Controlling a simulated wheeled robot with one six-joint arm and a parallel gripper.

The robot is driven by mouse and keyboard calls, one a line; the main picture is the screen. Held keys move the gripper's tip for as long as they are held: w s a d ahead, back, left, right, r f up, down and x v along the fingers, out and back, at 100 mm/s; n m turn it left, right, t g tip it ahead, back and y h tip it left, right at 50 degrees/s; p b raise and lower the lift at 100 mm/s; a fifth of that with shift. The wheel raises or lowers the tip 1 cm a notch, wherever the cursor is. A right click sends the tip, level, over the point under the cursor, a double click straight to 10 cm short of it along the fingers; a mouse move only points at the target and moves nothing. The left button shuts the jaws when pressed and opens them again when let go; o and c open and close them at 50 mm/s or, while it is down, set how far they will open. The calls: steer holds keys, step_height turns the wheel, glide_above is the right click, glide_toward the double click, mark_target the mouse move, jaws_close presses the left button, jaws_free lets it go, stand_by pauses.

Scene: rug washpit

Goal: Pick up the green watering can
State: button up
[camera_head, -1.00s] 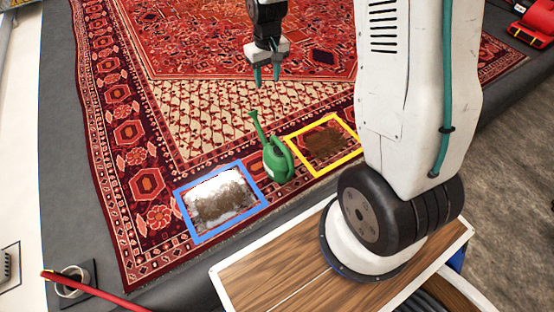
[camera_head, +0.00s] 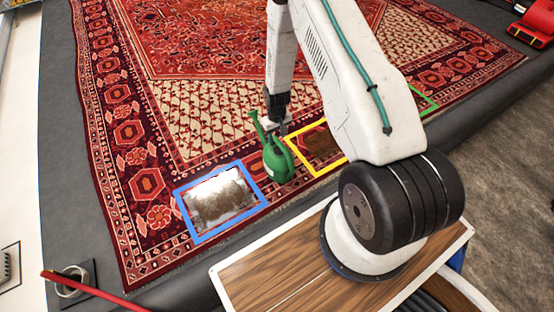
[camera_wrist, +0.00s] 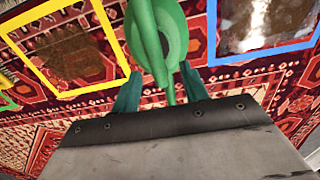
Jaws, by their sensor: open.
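The green watering can (camera_head: 278,160) stands upright on the patterned rug, between the blue frame and the yellow frame, with its spout toward the upper left. My gripper (camera_head: 277,118) is right at the can's upper part, from the far side in the head view; its fingertips are largely hidden there by the can. In the wrist view the can (camera_wrist: 170,40) fills the top middle, and the two teal fingers of my gripper (camera_wrist: 160,92) are apart, one on each side of a green part of the can. I cannot tell whether they touch it.
The blue frame (camera_head: 186,205) lies left of the can around a white and brown patch. The yellow frame (camera_head: 305,160) lies right of it around a dark stain. A green frame (camera_head: 428,98) shows partly behind my arm. A red object (camera_head: 535,22) sits at the upper right.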

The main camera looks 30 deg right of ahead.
mark_target(277, 139)
steer(key=f, duration=0.4)
steer(key=shift+w+d+f, duration=0.1)
steer(key=shift+d+f, duration=0.1)
steer(key=shift+f, duration=0.15)
jaws_close()
steer(key=shift+r, duration=0.15)
step_height(277, 139, up, 10)
steer(key=shift+f, duration=0.1)
stand_by(0.3)
